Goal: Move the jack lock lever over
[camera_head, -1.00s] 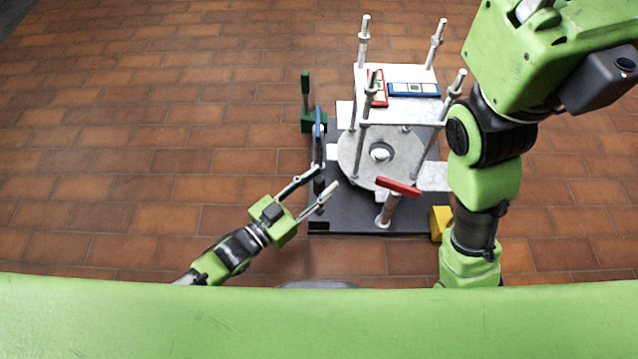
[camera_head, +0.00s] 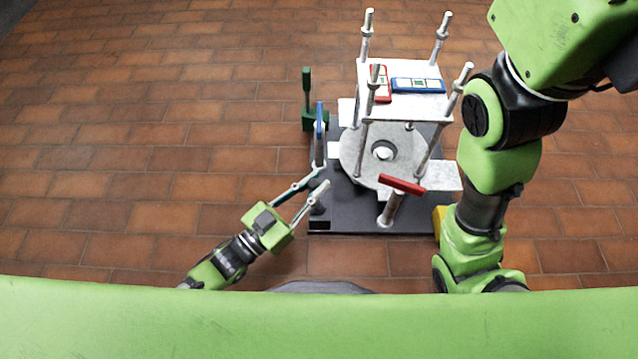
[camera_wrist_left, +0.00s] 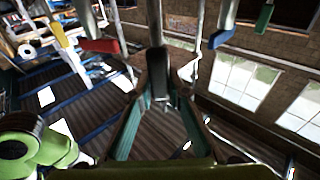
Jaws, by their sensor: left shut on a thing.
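My left gripper (camera_head: 323,178) reaches in from the left to the front left of the dark base plate (camera_head: 360,228). It is shut on a dark upright lever (camera_wrist_left: 157,72), which stands between the converging fingertips in the left wrist view. In the head view the fingers partly hide this lever, and its dark foot (camera_head: 318,208) shows below them. I take it for the jack lock lever, but no label shows. My right gripper is out of view; only parts of my right arm show at the right.
A blue-handled lever (camera_head: 320,118) and a green lever (camera_head: 306,88) stand behind my left gripper. A red handle (camera_head: 402,185) sits on a post to the right. The white round flange (camera_head: 360,165) lies under a plate on rods. Floor at left is clear.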

